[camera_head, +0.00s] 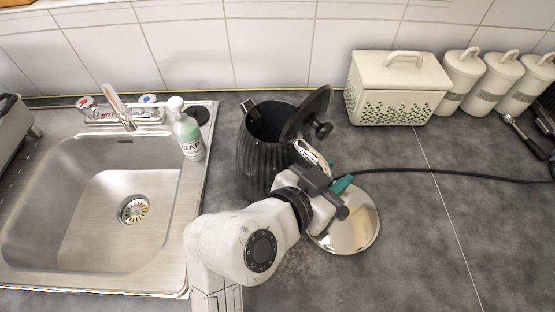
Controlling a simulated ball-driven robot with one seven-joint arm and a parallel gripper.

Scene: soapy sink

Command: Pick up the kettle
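The black ribbed kettle (258,161) stands upright on the counter, right of the sink, with its lid (309,113) tilted up and open. A shiny handle-like part (312,152) extends from its right side toward my gripper (337,175). My gripper has teal fingertips and is at the kettle's right side, by this part. My gripper and wrist hide the lower part of the handle, so I cannot tell whether the fingers touch it or are closed on it. A shiny round plate (358,229) lies partly under my gripper in the picture.
A steel sink (190,240) with a faucet (119,107) is on the left. A soap bottle (187,132) stands at its right rim. A white lidded box (396,88) and white canisters (461,78) stand behind on the right. A black cord (450,174) crosses the counter. The front right is clear.

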